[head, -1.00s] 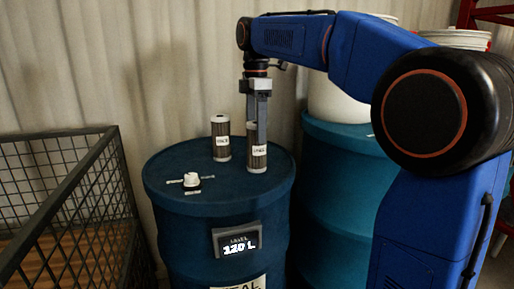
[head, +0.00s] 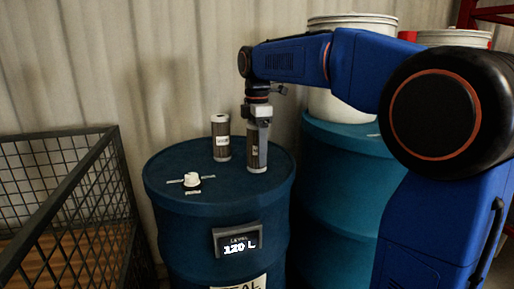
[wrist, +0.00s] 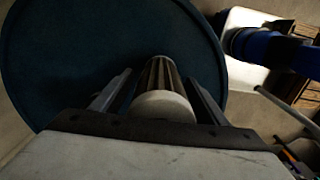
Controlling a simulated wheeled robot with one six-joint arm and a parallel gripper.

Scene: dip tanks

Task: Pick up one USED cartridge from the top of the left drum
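Two grey pleated cartridges with white end caps and labels stand upright on top of the left blue drum (head: 220,192). The rear cartridge (head: 221,140) stands free; its label is too small to read. The front cartridge (head: 254,160) is under my gripper (head: 261,138), which points straight down. In the wrist view, this cartridge (wrist: 165,100) lies between the two fingers of my gripper (wrist: 158,92), with a gap visible on each side. My gripper is open around its upper part. The fingers partly hide the cartridge in the head view.
A white cap fitting (head: 191,179) sits on the drum top, left of the cartridges. A level display (head: 237,241) is on the drum's front. A teal drum (head: 335,190) with a white bucket (head: 335,105) stands at right. A wire mesh cage (head: 85,205) is at left.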

